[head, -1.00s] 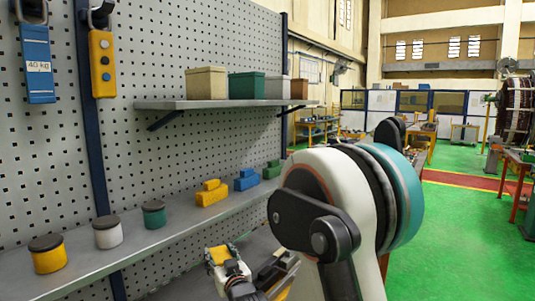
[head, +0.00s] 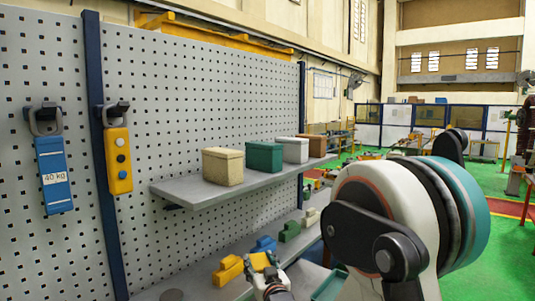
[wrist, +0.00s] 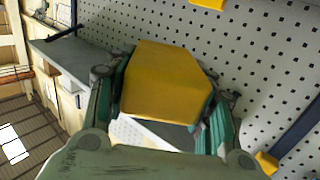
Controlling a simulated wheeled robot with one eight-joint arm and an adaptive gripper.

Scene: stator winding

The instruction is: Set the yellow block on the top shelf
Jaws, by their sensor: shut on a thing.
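My gripper (head: 263,264) is low in the head view, in front of the lower shelf and below the top shelf (head: 185,190). It is shut on the yellow block (wrist: 160,82), which fills the space between the two fingers in the wrist view. In the head view only a little yellow shows at the fingers. The top shelf carries a beige box (head: 222,167), a teal box (head: 264,156), a white box (head: 291,150) and a brown box (head: 311,146). Bare shelf shows left of the beige box.
The lower shelf (head: 200,284) holds a yellow stepped piece (head: 228,270), a blue one (head: 264,244) and green ones (head: 289,231). A yellow pendant (head: 118,160) and a blue 40 kg unit (head: 54,175) hang on the pegboard (head: 220,90). My arm covers the right foreground.

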